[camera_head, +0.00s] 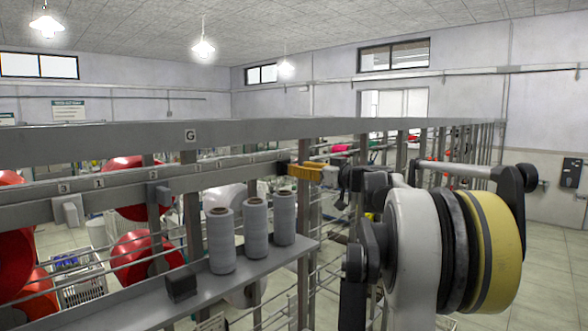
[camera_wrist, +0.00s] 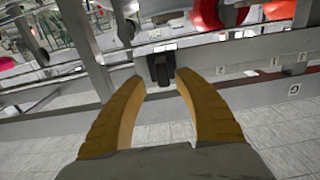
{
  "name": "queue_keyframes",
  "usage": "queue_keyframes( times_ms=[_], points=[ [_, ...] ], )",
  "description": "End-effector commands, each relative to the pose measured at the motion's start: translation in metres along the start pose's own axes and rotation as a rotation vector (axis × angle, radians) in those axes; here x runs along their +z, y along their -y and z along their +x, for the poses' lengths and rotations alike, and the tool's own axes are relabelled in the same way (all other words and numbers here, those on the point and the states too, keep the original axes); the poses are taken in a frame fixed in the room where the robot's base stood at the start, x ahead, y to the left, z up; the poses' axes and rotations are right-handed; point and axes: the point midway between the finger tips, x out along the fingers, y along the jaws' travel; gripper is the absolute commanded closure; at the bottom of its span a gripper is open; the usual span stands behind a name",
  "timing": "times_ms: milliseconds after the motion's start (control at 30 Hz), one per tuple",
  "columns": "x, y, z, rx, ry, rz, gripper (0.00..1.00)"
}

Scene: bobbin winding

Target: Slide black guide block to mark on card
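The black guide block (camera_wrist: 161,69) is straight ahead of my gripper (camera_wrist: 163,82) in the wrist view, on the grey rail and between the lines of the two yellow-brown fingertips. The fingers are spread apart, and I see no contact with the block. A small white strip (camera_wrist: 158,48), perhaps the card, shows just behind the block; its mark is too small to read. In the head view my gripper (camera_head: 298,171) is at the rail's right part, its fingers seen edge-on, with the dark block (camera_head: 283,167) at their tips.
Three grey thread cones (camera_head: 254,228) stand on a shelf (camera_head: 140,306) below the rail, with a dark cube (camera_head: 181,284) to their left. The numbered rail (camera_head: 120,181) carries a grey block (camera_head: 68,210). Upright posts and thin rods stand around. Red drums (camera_head: 145,255) are behind.

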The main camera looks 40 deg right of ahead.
Motion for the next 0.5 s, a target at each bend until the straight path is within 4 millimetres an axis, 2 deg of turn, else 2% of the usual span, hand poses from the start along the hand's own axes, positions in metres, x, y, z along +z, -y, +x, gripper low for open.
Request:
queue_keyframes(
  times_ms=[100,300,500],
  points=[
    [0.000,-0.002,-0.029,0.004,0.000,0.000,0.62],
    [0.000,-0.002,-0.069,0.004,0.000,0.001,0.62],
    [0.000,-0.002,-0.089,0.002,0.000,0.001,0.62]
  ],
)
